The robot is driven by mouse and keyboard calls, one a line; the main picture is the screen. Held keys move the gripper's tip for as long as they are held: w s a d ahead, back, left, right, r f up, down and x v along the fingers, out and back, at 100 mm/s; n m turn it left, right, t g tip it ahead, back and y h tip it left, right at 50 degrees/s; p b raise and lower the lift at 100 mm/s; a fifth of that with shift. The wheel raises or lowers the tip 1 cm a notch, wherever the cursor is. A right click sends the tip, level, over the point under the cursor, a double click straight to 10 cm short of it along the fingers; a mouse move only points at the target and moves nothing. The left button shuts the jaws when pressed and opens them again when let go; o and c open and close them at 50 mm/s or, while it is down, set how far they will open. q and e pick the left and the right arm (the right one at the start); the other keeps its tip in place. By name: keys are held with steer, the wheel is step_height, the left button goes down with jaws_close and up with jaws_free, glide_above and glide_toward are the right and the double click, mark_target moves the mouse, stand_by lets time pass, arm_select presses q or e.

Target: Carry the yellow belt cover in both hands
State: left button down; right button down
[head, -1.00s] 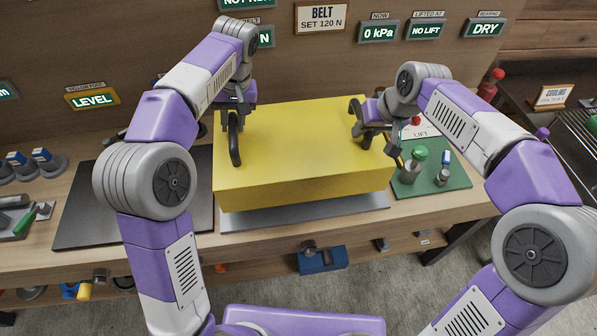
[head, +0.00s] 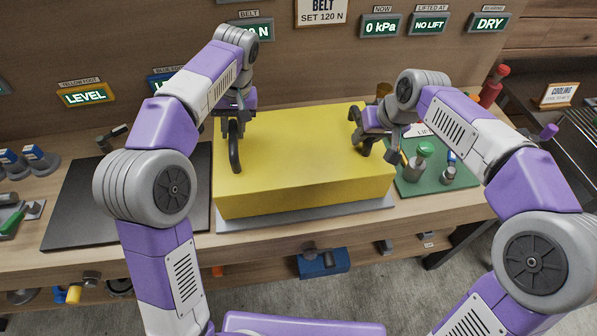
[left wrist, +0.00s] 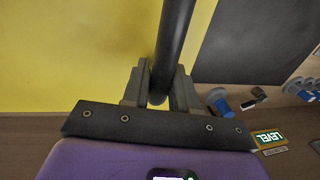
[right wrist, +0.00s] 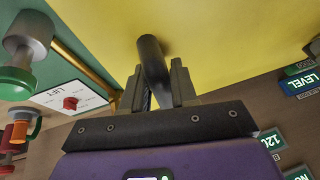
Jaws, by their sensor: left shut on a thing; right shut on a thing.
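The yellow belt cover (head: 300,165) is a large box shape above a grey plate (head: 305,216) on the workbench. I cannot tell whether it touches the plate. It looks about level. Its black left handle (head: 235,150) is in my left gripper (head: 236,117); the left wrist view shows that handle (left wrist: 174,40) between the fingers (left wrist: 160,85). My right gripper (head: 372,135) is shut on the black right handle (head: 356,117), which also shows between the fingers (right wrist: 160,88) in the right wrist view (right wrist: 152,62).
A dark mat (head: 85,200) lies on the bench at left. A green board (head: 440,175) with small parts stands close to the cover's right side. Lit signs, including LEVEL (head: 85,96), 0 kPa (head: 381,26) and NO LIFT (head: 429,24), line the back wall.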

arm_select(q)
steer(key=shift+f, duration=0.2)
arm_select(e)
steer(key=shift+f, duration=0.2)
arm_select(q)
steer(key=c, duration=1.3)
jaws_free()
steer(key=shift+f, duration=0.2)
steer(key=shift+c, duration=0.2)
arm_select(e)
steer(key=c, duration=1.3)
jaws_free()
steer(key=shift+f, duration=0.2)
steer(key=shift+c, duration=0.2)
arm_select(q)
steer(key=o, duration=0.5)
steer(key=shift+r, duration=0.15)
steer(key=shift+c, duration=0.2)
arm_select(e)
steer(key=o, duration=0.5)
steer(key=shift+r, duration=0.1)
steer(key=shift+c, duration=0.2)
arm_select(q)
steer(key=shift+r, duration=0.1)
